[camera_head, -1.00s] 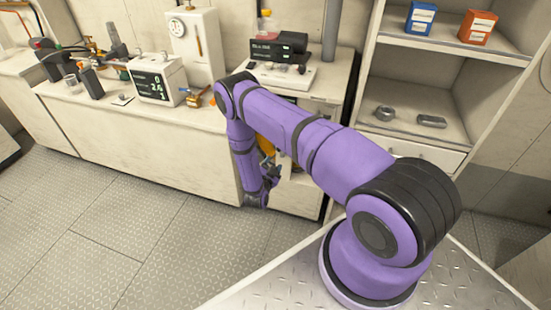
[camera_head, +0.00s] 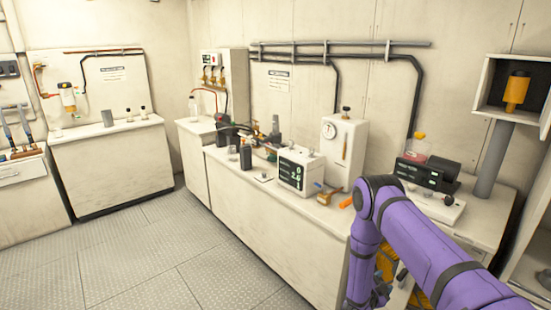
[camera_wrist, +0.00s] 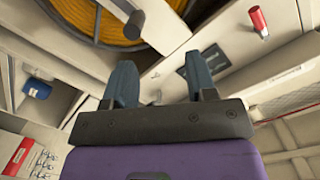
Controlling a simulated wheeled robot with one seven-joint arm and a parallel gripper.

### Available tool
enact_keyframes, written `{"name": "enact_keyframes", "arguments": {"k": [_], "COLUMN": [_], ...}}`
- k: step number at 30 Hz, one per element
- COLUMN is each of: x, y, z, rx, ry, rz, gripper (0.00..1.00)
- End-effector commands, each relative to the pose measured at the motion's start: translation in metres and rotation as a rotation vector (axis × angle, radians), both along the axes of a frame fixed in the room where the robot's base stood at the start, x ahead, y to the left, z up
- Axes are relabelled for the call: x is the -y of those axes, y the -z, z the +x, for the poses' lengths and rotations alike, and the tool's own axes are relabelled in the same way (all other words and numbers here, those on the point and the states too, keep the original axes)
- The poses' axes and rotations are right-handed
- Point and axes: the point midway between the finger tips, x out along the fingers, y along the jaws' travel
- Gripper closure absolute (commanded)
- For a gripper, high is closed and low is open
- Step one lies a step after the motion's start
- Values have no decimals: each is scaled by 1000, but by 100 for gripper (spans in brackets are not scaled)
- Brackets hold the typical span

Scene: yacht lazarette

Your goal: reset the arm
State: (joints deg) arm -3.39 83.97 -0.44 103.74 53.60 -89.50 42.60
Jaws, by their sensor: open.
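My purple arm (camera_head: 415,235) reaches in from the lower right of the head view and bends down at the elbow in front of the counter. My gripper (camera_wrist: 160,85) shows in the wrist view with its two dark fingers apart and nothing between them. Beyond the fingers are pale cabinet surfaces and a coiled orange hose (camera_wrist: 75,12). In the head view my gripper hangs low by the counter front and is only partly visible at the bottom edge.
The long counter (camera_head: 255,207) holds a display box (camera_head: 300,172), a white gauge unit (camera_head: 342,145) and a black device (camera_head: 428,174). A red cylinder (camera_wrist: 258,20) and a blue item (camera_wrist: 36,88) show in the wrist view. The plated floor (camera_head: 150,255) left of the counter is clear.

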Motion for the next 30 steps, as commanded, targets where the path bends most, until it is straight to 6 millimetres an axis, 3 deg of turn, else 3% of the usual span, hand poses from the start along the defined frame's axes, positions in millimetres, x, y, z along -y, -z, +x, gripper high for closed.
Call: {"name": "enact_keyframes", "arguments": {"k": [1, 6, 15, 22, 30], "x": [-2, -12, -36, -57, -82], "y": [-18, -71, -173, -255, -348], "z": [15, 53, 96, 105, 88], "rx": [-3, -51, -148, -230, -341], "ry": [-11, -69, -212, -344, -513], "rz": [28, 128, 264, 330, 363], "gripper": [48, 48, 48, 48, 48]}}
